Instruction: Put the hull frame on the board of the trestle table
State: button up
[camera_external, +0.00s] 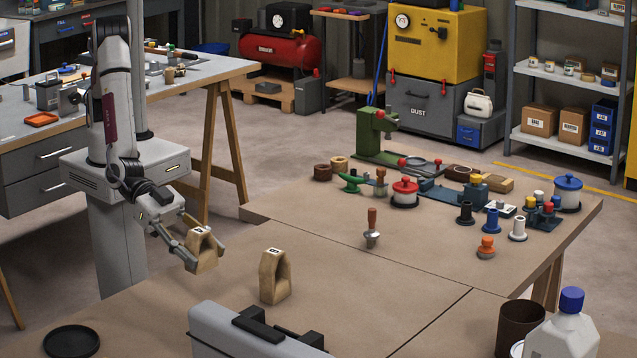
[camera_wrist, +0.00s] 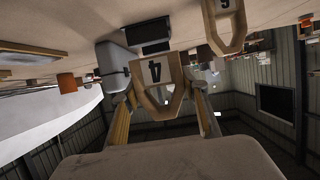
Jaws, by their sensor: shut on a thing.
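A wooden arch-shaped hull frame (camera_external: 206,262) is held in my gripper (camera_external: 191,250), at the edge of the near brown board (camera_external: 345,315). In the wrist view the held frame (camera_wrist: 156,73) bears a 4, and the fingers of my gripper (camera_wrist: 161,100) close on it from both sides. It appears clear of the board, but its exact height is hard to tell. A second, similar frame (camera_external: 267,275) stands upright on the near board, to the right of the held one. It also shows at the top of the wrist view (camera_wrist: 212,28).
A grey machine (camera_external: 235,335) stands on the near board in front. A black round dish (camera_external: 70,341) lies at front left, a brown cup (camera_external: 520,325) and white jug (camera_external: 560,340) at right. Stamps and pots crowd the adjoining board (camera_external: 320,210). Another bench (camera_external: 185,80) stands behind my arm.

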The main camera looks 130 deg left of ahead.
jog(key=a+n+g+y, duration=0.1)
jog(key=a+n+y, duration=0.35)
jog(key=a, duration=2.25)
jog(key=s+a+n+g+y, duration=0.1)
jog(key=s+a, duration=0.3)
jog(key=a, duration=0.9)
jog(key=s+a+n+g+y, duration=0.2)
jog(key=s+a+n+y, duration=0.1)
jog(key=a, duration=1)
jog(key=s+y, duration=0.1)
jog(key=s, duration=0.1)
jog(key=shift+s+r+n, duration=0.2)
jog(key=shift+s+n, duration=0.1)
jog(key=shift+n, duration=0.05)
jog(key=shift+d+f, duration=0.1)
jog(key=shift+f, duration=0.05)
jog(key=shift+f, duration=2.8)
jog(key=shift+f, duration=2.05)
jog(key=shift+f, duration=0.2)
